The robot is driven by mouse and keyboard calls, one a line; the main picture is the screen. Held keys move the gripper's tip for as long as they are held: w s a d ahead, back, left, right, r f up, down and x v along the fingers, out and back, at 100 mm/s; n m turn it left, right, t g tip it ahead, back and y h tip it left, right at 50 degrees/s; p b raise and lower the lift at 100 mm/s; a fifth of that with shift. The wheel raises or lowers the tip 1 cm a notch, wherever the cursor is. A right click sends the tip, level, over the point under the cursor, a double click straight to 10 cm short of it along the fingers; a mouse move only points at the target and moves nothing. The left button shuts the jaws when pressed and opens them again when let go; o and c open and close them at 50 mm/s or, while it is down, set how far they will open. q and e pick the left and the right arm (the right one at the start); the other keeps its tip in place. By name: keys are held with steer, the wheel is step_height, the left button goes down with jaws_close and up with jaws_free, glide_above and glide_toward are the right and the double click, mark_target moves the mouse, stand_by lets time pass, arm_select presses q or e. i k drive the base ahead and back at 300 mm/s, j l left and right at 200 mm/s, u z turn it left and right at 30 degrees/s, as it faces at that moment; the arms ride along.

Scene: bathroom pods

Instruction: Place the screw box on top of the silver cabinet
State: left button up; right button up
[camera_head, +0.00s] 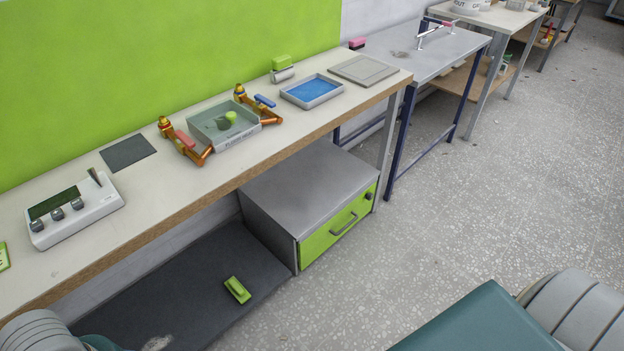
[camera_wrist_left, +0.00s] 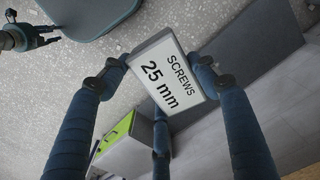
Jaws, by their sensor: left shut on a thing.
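The screw box (camera_wrist_left: 166,75) shows in the left wrist view, with a white label reading "SCREWS 25 mm" and a grey rim. My left gripper (camera_wrist_left: 163,72) is shut on it, with dark blue fingers on both sides. The silver cabinet (camera_head: 312,185) stands under the workbench in the head view, with a bare grey top and a green drawer front. The cabinet also shows below the box in the left wrist view (camera_wrist_left: 128,150). The head view does not show the box or either gripper. My right gripper (camera_wrist_left: 32,36) is small at the left wrist view's upper left; its opening is unclear.
The workbench (camera_head: 300,120) overhangs the cabinet and carries trays, orange clamps and a control box (camera_head: 75,208). A dark mat (camera_head: 195,290) with a green object (camera_head: 237,290) lies left of the cabinet. The speckled floor (camera_head: 470,210) in front is open.

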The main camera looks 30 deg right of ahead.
mark_target(337, 181)
steer(key=i+l, duration=0.1)
steer(key=l, duration=0.55)
steer(key=i+l, duration=0.1)
steer(key=l, duration=1.15)
steer(key=i+l, duration=0.15)
steer(key=l, duration=0.45)
steer(key=i+l, duration=0.1)
steer(key=l, duration=0.55)
steer(key=i+l, duration=0.1)
steer(key=l, duration=0.55)
steer(key=i+l, duration=0.1)
steer(key=l, duration=0.5)
